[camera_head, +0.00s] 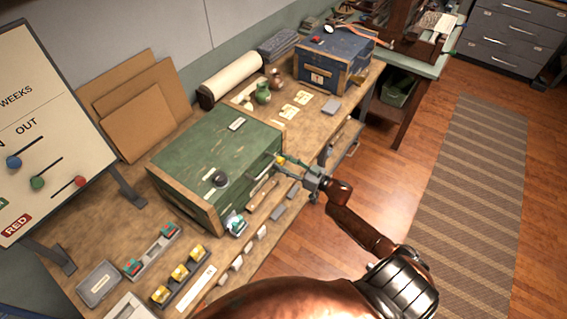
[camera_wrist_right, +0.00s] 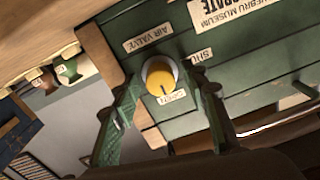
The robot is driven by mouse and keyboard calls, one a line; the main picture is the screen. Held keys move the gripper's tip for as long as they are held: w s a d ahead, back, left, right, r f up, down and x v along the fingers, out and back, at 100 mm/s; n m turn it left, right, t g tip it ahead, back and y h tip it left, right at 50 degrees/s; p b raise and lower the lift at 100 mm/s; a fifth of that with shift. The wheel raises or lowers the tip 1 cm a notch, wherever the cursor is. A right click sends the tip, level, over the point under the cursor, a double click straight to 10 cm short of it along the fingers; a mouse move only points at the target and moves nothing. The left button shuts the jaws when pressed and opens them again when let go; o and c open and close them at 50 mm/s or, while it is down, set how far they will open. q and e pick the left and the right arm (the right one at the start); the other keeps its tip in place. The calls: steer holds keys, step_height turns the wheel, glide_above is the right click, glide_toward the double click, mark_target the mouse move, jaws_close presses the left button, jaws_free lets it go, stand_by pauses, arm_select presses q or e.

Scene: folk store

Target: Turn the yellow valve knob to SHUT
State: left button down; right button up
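The yellow valve knob (camera_wrist_right: 160,77) sits on the front of a green crate (camera_wrist_right: 222,88), beside an AIR VALVE label (camera_wrist_right: 148,37). Its dark pointer line points down in the right wrist view, towards a small label (camera_wrist_right: 173,98) that seems to read OPEN. A partly hidden SHUT label (camera_wrist_right: 201,55) is to the knob's upper right. My right gripper (camera_wrist_right: 165,84) is open, its green fingers on either side of the knob with visible gaps. In the head view, the knob (camera_head: 281,160) is small, just past the right fingertips. My left gripper is not in view.
The green crate (camera_head: 215,150) stands on a wooden workbench (camera_head: 85,225). A blue crate (camera_head: 335,60) and a paper roll (camera_head: 232,76) are farther back. Small trays with coloured blocks (camera_head: 180,272) lie at the near end.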

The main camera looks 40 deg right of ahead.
jaws_close()
steer(key=shift+n, duration=0.3)
steer(key=n, duration=0.6)
steer(key=n+b, duration=0.1)
steer(key=n, duration=0.4)
steer(key=shift+n, duration=0.4)
steer(key=n+b, duration=0.2)
steer(key=n, duration=0.3)
steer(key=shift+n, duration=0.3)
stand_by(0.3)
